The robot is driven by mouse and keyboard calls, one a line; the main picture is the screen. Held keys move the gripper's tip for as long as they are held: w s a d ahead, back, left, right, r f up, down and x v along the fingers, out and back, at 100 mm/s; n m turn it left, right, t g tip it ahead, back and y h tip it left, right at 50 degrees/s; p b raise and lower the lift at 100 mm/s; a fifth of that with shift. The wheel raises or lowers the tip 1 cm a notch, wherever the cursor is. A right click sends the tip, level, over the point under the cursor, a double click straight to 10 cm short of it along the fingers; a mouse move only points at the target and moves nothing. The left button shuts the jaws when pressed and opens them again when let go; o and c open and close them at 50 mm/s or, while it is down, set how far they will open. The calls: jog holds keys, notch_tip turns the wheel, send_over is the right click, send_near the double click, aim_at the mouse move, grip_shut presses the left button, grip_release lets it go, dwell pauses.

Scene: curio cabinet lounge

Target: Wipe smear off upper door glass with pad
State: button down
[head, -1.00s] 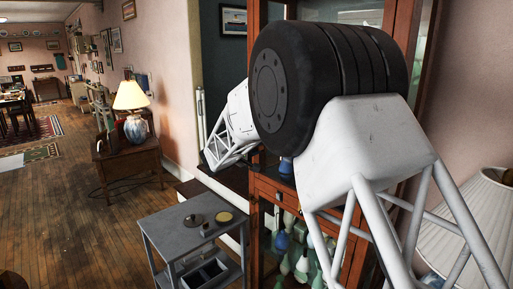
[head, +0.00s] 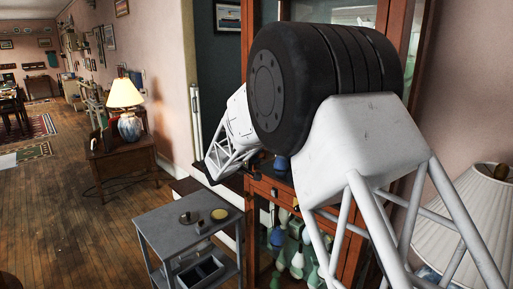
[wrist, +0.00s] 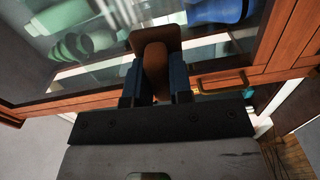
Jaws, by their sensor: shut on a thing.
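In the wrist view my gripper (wrist: 156,82) is shut on a brown pad (wrist: 152,45), with a dark blue finger on each side. The pad is in front of the cabinet's door glass (wrist: 75,75), near its lower wooden rail. I cannot tell whether it touches the glass. Green and blue vases show behind the pane. I cannot make out the smear for certain among the pale reflections.
A brass handle (wrist: 222,82) is on the cabinet's wood, right of the pad. A grey cart (head: 165,222) with small round dishes stands left of the cabinet. A white-shaded lamp (head: 470,215) is close on the right. Open wooden floor lies to the left.

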jog(key=shift+s+d+f, duration=0.3)
jog(key=shift+d+f, duration=0.15)
jog(key=shift+f, duration=0.25)
jog(key=shift+d, duration=0.1)
jog(key=shift+x, duration=2.9)
jog(key=shift+x, duration=1)
jog(key=s+d, duration=0.2)
jog(key=shift+s+d, duration=0.2)
jog(key=shift+s, duration=0.15)
jog(key=shift+d, duration=0.1)
